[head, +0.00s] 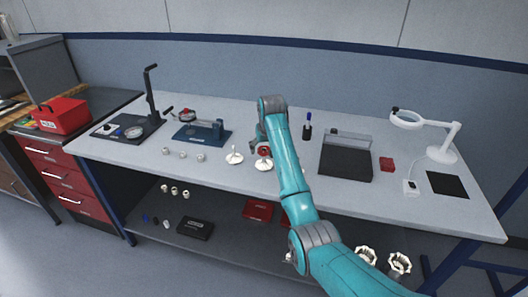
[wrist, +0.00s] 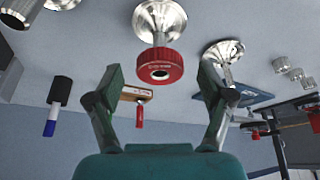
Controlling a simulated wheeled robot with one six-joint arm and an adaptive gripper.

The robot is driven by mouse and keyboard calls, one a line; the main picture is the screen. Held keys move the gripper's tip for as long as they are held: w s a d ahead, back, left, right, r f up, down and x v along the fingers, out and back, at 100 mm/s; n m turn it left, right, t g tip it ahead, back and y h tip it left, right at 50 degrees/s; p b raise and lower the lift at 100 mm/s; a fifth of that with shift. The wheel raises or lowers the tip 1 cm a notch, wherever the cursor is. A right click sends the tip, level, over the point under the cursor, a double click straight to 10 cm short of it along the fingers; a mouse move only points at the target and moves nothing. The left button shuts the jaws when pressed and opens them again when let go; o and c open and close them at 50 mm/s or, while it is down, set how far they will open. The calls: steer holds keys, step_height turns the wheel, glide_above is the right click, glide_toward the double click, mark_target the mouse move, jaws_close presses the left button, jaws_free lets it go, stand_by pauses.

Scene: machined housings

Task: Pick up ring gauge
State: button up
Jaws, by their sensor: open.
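The ring gauge is likely the red knurled ring with a dark bore and small white lettering. In the wrist view this red ring (wrist: 160,68) sits at a silver flared stand (wrist: 158,18). My gripper (wrist: 161,78) is open, with one green finger on each side of the ring in the picture. No contact shows, and I cannot tell if the ring is between the fingertips in depth. In the head view the red ring (head: 264,151) shows just below the end of my arm, above its round base (head: 263,165). My fingers are mostly hidden there.
A second silver stand (head: 234,155) is close on the left. The workbench (head: 225,178) is clear in front.

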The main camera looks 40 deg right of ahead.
steer(key=c, duration=1.5)
step_height(320, 180, up, 10)
steer(key=shift+r, duration=0.1)
steer(key=shift+r, duration=0.2)
steer(key=shift+r, duration=1.5)
steer(key=shift+r, duration=2.5)
